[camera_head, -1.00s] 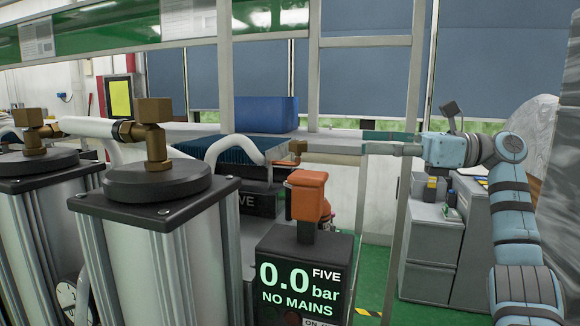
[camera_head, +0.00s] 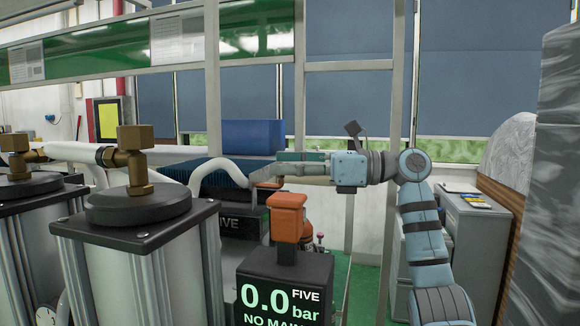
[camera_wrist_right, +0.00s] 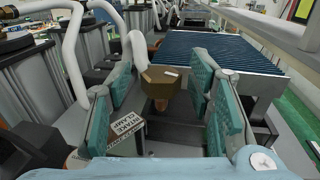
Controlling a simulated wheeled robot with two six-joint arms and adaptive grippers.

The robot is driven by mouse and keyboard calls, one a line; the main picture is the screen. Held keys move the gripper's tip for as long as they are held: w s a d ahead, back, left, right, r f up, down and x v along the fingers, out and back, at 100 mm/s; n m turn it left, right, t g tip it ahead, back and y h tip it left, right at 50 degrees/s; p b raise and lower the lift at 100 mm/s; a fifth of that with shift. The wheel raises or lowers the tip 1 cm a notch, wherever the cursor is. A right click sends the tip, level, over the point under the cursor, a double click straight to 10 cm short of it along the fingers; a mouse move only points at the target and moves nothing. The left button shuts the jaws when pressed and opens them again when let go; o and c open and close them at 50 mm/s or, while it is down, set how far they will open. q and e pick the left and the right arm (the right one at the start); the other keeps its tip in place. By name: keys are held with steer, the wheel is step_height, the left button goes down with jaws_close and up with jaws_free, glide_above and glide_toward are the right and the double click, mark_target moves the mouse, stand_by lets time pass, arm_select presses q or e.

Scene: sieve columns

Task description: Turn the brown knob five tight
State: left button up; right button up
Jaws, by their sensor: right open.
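The brown knob beside the FIVE label is a faceted block on a short brown stem. In the right wrist view the brown knob (camera_wrist_right: 160,84) stands ahead, between the open teal fingers of my right gripper (camera_wrist_right: 161,70). The fingers are apart from its sides. In the head view my right gripper (camera_head: 264,173) reaches in from the right over the bench, and the brown knob (camera_head: 268,185) shows only partly below its fingertips, behind the orange block. My left gripper is out of view.
An orange block (camera_head: 287,222) tops a black display (camera_head: 285,275) reading 0.0 bar, FIVE. Metal columns (camera_head: 150,265) with brown fittings (camera_head: 137,165) stand left. A blue ridged unit (camera_wrist_right: 220,55) and white hoses (camera_wrist_right: 70,50) lie close around the knob. A grey upright (camera_head: 400,80) stands near my arm.

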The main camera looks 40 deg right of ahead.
steer(key=shift+c, duration=0.4)
steer(key=shift+d, duration=0.1)
jaws_close()
